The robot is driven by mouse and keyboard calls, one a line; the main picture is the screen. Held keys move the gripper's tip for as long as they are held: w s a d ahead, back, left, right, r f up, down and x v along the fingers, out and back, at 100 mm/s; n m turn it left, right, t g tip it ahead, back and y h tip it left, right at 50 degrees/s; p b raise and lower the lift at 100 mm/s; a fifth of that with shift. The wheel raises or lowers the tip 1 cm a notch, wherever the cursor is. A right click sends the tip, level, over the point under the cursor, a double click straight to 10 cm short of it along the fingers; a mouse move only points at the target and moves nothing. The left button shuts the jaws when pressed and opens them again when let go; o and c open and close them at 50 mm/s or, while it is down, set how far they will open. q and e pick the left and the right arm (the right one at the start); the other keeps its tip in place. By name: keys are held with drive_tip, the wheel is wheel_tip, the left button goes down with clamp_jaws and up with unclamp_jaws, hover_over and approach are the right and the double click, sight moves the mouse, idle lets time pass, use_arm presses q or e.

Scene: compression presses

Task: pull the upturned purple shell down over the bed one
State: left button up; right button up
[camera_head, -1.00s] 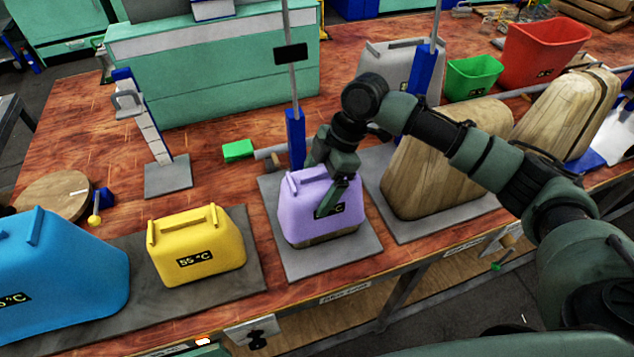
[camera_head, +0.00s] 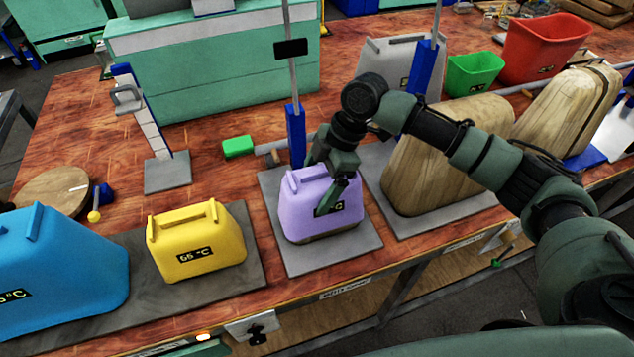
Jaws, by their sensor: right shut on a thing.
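The purple shell (camera_head: 307,212) sits upside down over a wooden form in the middle of the table. Only a thin strip of that form's wood (camera_head: 318,239) shows under the shell's lower rim; the rest is hidden. The form stands on a grey base plate (camera_head: 300,265) below a blue upright post (camera_head: 295,136). My right gripper (camera_head: 331,197) is at the right part of the shell, shut on it, and partly covers its dark label. My left gripper is not in view.
Yellow (camera_head: 205,246) and blue (camera_head: 75,265) shells stand to the left on a dark mat. A bare wooden form (camera_head: 440,165) stands to the right, under my right arm. A grey shell (camera_head: 380,65), a green bin (camera_head: 472,76) and a red bin (camera_head: 540,50) are behind.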

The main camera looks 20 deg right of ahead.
sight(325, 170)
drive_tip(key=shift+f, duration=0.15)
drive_tip(key=o, duration=1.8)
drive_tip(key=shift+o, duration=0.2)
drive_tip(key=b+v, duration=0.1)
drive_tip(key=v, duration=0.6)
drive_tip(key=shift+d+r, duration=0.15)
drive_tip(key=shift+r, duration=0.25)
